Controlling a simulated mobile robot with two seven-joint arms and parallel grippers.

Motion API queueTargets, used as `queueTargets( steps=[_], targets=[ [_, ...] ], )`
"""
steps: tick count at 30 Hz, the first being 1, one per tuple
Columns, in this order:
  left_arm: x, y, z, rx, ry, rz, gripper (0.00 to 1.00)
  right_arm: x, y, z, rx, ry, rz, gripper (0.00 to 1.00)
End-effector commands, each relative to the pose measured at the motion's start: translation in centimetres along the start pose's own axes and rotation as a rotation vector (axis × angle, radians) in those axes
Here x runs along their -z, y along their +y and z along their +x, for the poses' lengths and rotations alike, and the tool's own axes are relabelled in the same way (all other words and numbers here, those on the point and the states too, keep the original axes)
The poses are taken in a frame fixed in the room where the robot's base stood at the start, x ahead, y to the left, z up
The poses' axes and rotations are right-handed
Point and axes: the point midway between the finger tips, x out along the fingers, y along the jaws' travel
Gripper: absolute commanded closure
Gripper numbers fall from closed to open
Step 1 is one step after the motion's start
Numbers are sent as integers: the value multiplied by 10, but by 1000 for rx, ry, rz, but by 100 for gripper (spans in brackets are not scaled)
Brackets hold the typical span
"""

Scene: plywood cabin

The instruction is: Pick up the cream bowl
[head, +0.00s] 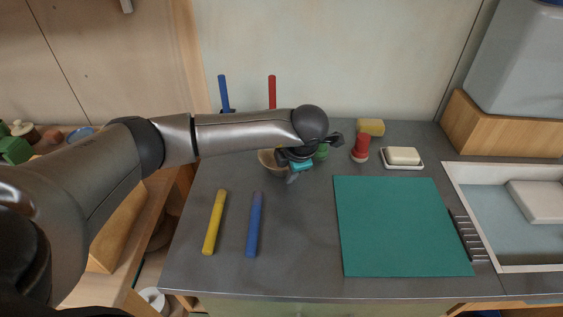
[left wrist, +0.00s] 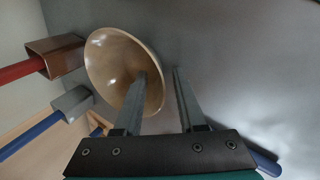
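The cream bowl (head: 267,160) stands on the grey counter, partly hidden behind my left gripper and forearm in the head view. In the left wrist view the bowl (left wrist: 112,62) shows its shiny inside. My left gripper (head: 292,178) points down at the bowl's right side. In the left wrist view its fingers (left wrist: 158,74) are apart, one over the inside of the bowl and the other outside its right rim. I cannot tell whether either finger touches it. My right gripper is not in view.
Yellow (head: 214,222) and blue (head: 254,224) sticks lie in front. A green mat (head: 400,228) lies to the right, with a sink (head: 508,225) beyond. A red-topped item (head: 361,147), a soap dish (head: 402,158) and a sponge (head: 371,127) stand behind the mat.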

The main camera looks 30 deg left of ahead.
Motion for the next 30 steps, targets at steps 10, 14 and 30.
queueTargets(
  steps=[10, 14, 30],
  targets=[
    [0, 0, 0, 0, -1, 0, 77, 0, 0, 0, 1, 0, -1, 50],
    [0, 0, 0, 0, -1, 0, 92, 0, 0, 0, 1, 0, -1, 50],
    [0, 0, 0, 0, -1, -1, 100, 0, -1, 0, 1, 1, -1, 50]
  ],
)
